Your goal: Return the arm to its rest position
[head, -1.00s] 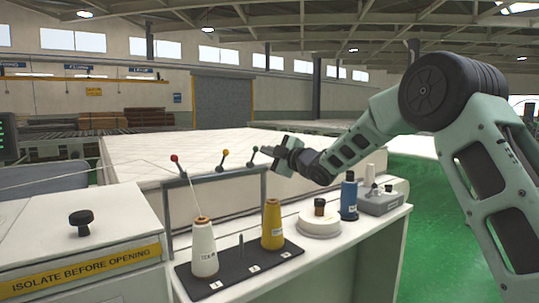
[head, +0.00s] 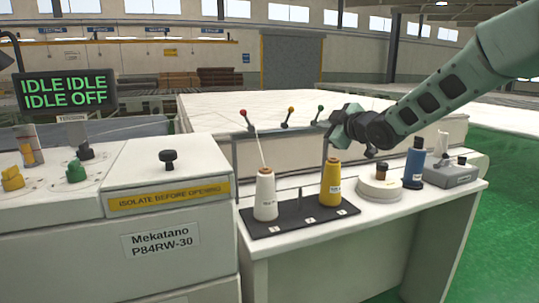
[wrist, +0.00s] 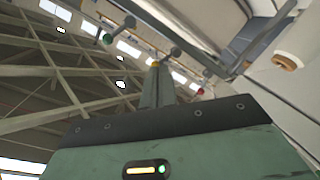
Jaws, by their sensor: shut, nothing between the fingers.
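My arm, pale green with dark joints, reaches in from the upper right of the head view. My gripper (head: 325,123) is at its end, above the back of the white bench and just right of the green-tipped lever (head: 318,111). It holds nothing. In the wrist view the shut fingers (wrist: 157,85) point up the picture, with the green gripper body below them. The fingers look clear of the yellow cone (head: 331,190) below. The bench hides nothing of the arm, but its upper links run out of the picture.
A white thread cone (head: 265,195) and the yellow one stand on a dark tray (head: 290,222). A round white stand (head: 379,190), blue spool (head: 413,168) and grey box (head: 452,177) are to the right. A mattress (head: 270,113) lies behind. Green floor (head: 500,235) is free at right.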

